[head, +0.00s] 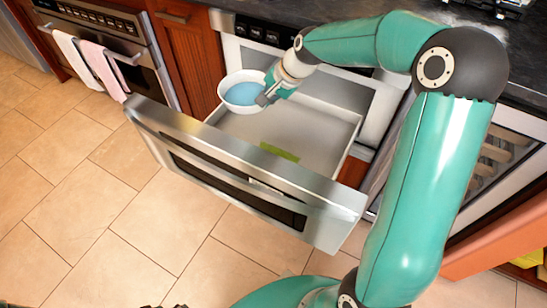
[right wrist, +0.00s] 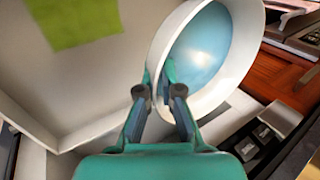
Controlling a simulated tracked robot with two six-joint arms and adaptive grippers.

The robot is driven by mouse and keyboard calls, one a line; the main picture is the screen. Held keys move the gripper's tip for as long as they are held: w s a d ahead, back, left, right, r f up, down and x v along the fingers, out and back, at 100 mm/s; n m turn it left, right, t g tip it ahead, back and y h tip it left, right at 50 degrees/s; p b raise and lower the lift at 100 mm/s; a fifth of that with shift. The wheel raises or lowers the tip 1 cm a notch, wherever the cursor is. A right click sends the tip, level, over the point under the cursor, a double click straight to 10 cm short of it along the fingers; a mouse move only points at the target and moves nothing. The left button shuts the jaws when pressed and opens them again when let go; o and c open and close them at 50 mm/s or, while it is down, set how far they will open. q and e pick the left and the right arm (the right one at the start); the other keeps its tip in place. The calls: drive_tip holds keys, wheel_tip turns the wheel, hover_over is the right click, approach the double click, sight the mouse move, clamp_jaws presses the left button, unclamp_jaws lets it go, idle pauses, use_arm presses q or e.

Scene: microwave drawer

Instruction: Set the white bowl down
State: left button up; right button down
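The white bowl (head: 238,105) has a light blue inside and is over the back left corner of the open drawer (head: 200,149) in the head view. It appears to be held above the drawer floor, though the gap is hard to judge. My right gripper (head: 264,98) is at the bowl's right side, shut on its rim. In the right wrist view the gripper (right wrist: 160,88) has its fingers on either side of the rim of the bowl (right wrist: 220,98). My left gripper is not clearly seen.
A flat green item (head: 279,152) lies on the drawer floor near its front. The rest of the drawer floor is bare. An oven with two hanging towels (head: 103,72) stands to the left. A dark counter (head: 275,9) runs behind. The tiled floor is clear.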

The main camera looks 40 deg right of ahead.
drive_tip(key=w+d+f+m+h+b, duration=0.2)
drive_tip(key=d+f+m+b, duration=0.15)
drive_tip(key=d+f, duration=0.2)
approach(271, 133)
drive_tip(key=w+r, duration=0.1)
drive_tip(key=w, duration=0.1)
drive_tip(key=shift+m+t, duration=0.25)
drive_tip(key=shift+t, duration=0.05)
wheel_tip(271, 133, down, 5)
drive_tip(key=shift+d+r+b, duration=0.1)
drive_tip(key=shift+d+b, duration=0.05)
drive_tip(key=shift+b, duration=0.5)
use_arm(q)
wheel_tip(271, 133, down, 6)
drive_tip(key=shift+f, duration=0.15)
use_arm(e)
drive_tip(key=c, duration=1.8)
unclamp_jaws()
drive_tip(key=o, duration=0.5)
